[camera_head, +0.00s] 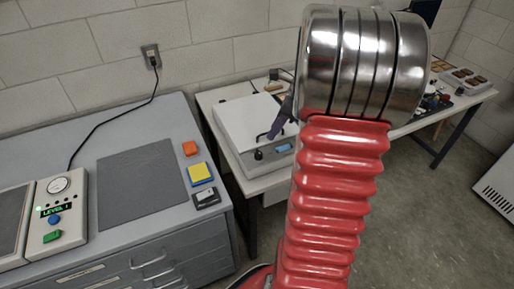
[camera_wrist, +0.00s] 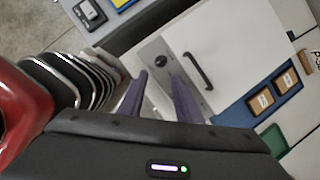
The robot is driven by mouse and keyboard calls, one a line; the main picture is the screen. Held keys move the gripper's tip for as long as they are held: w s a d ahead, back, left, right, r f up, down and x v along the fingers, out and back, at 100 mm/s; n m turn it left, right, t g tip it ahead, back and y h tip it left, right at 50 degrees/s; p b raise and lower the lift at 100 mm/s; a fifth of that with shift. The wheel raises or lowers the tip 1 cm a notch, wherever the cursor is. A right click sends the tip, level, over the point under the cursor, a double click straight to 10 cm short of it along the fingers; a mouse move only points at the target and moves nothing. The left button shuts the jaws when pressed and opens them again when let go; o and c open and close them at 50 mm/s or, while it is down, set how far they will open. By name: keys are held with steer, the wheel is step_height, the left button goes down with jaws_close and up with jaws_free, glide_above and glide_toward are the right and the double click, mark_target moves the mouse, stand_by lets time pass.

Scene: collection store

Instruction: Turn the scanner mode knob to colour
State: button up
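The scanner (camera_head: 250,122) is a white box with a flat lid and a black handle, on the bench right of the cabinet. Its lid also shows in the wrist view (camera_wrist: 225,45). The dark round mode knob (camera_head: 258,155) sits on the scanner's grey front panel; it also shows in the wrist view (camera_wrist: 161,61). The knob's markings and setting are too small to read. My gripper (camera_wrist: 158,88) has two purple fingers, spread apart with nothing between them. In the wrist view the knob appears just beyond the gap between the fingertips. I see no contact with it.
A grey cabinet (camera_head: 150,240) at left carries a dark mat (camera_head: 137,184), orange, yellow and black items, and a device with a green display (camera_head: 56,211). A blue tray (camera_wrist: 235,114) with brown tiles lies beside the scanner. My arm hides part of the bench.

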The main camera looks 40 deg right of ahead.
mark_target(260, 152)
steer(key=shift+d+f, duration=0.15)
steer(key=shift+d, duration=0.05)
steer(key=x, duration=1.3)
steer(key=shift+w+a+f, duration=0.15)
steer(key=shift+f, duration=0.15)
steer(key=shift+c, duration=0.4)
